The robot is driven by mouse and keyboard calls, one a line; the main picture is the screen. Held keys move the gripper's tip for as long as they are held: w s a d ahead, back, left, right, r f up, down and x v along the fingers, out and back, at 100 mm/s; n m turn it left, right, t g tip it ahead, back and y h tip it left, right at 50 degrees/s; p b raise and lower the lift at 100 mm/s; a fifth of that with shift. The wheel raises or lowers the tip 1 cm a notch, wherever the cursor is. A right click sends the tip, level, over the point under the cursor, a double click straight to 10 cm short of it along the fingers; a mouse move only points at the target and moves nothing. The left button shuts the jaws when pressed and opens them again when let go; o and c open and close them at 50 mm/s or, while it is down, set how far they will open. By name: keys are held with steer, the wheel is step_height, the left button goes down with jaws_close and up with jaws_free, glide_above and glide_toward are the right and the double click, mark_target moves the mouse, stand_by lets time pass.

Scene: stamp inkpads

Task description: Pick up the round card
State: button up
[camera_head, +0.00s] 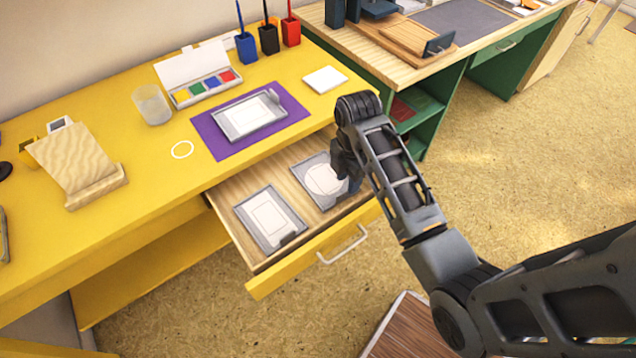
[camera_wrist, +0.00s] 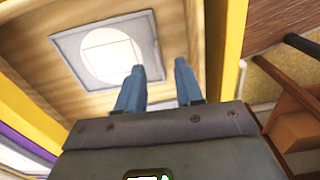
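The round card (camera_head: 320,178) is white and lies in a square grey tray (camera_head: 309,165) in the open drawer. A square outline shows on it. In the wrist view the round card (camera_wrist: 98,62) lies in its grey tray (camera_wrist: 62,43), beyond and left of my fingertips. My gripper (camera_wrist: 158,68) is open, with its two blue-grey fingers apart and nothing between them. In the head view my gripper (camera_head: 343,165) is over the drawer at the card's right side, and my arm hides part of the tray. I cannot tell how high the fingers are above the card.
The yellow drawer (camera_head: 240,208) is pulled out. A second grey tray with a rectangular white card (camera_head: 268,217) lies in it on the left. On the desk are a purple mat (camera_head: 207,132) with a grey tray, a paint box (camera_head: 205,90), a glass (camera_head: 152,105) and pen holders (camera_head: 268,42).

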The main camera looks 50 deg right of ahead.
mark_target(346, 191)
step_height(346, 191, down, 7)
steer(key=shift+w+d+r, duration=0.1)
steer(key=shift+d+r, duration=0.05)
steer(key=shift+c, duration=0.2)
jaws_close()
stand_by(0.3)
